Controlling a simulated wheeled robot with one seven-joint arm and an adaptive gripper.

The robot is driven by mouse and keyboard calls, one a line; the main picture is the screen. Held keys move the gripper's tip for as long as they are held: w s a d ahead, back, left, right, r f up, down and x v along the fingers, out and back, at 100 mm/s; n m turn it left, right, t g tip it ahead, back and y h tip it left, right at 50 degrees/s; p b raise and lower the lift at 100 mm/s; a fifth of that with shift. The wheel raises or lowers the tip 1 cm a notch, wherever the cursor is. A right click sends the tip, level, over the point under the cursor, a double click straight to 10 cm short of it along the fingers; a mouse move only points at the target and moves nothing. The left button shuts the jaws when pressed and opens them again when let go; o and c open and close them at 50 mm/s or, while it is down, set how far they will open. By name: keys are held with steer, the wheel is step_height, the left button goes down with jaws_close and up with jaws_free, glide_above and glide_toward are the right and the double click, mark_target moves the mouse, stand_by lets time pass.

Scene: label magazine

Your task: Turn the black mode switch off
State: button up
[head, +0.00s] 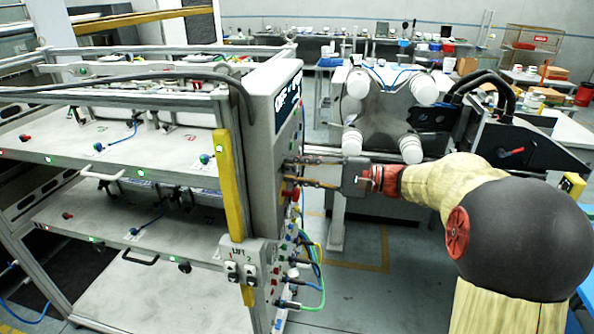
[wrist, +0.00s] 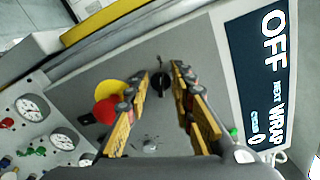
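The black mode switch (wrist: 159,84) is a small dark knob on the grey panel (wrist: 190,40), seen in the wrist view between my fingertips. Its handle runs roughly up and down in that picture. My gripper (wrist: 157,78) is open, one finger on each side of the switch; whether either touches it I cannot tell. In the head view my gripper (head: 287,171) reaches left to the machine's panel side, and I cannot make out the switch there. A dark display (wrist: 265,75) beside it reads OFF, NEXT WRAP and 0.
A red knob on a yellow disc (wrist: 112,95) sits just left of my left finger. Gauges (wrist: 33,108) are further left. A small green light (wrist: 232,132) is at right. In the head view, cables (head: 318,270) hang below my gripper, and a yellow post (head: 228,185) stands left.

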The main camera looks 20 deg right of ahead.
steer(key=v, duration=1.2)
stand_by(0.4)
